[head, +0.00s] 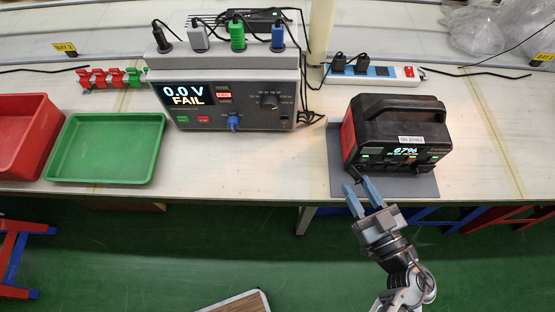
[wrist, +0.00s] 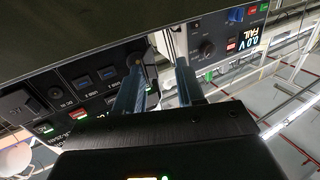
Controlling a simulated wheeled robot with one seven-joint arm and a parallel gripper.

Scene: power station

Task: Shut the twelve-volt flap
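The power station (head: 397,115), black with a red left side and a handle on top, stands on a grey mat (head: 425,185). Its display reads what looks like 67%. A small dark piece, probably the twelve-volt flap (head: 355,173), juts from the lower left of its front. My gripper (head: 358,186) is just in front of that piece, with its two blue fingers apart. In the wrist view the fingers of my gripper (wrist: 157,64) are apart. The left fingertip partly covers a round socket on the front panel (wrist: 80,88). I cannot tell whether a finger touches the flap.
A grey tester (head: 235,100) showing 0.0 V FAIL stands left of the station. A power strip (head: 372,76) lies behind the station. A green tray (head: 107,148) and a red bin (head: 22,130) are at the left. The bench between tester and mat is narrow.

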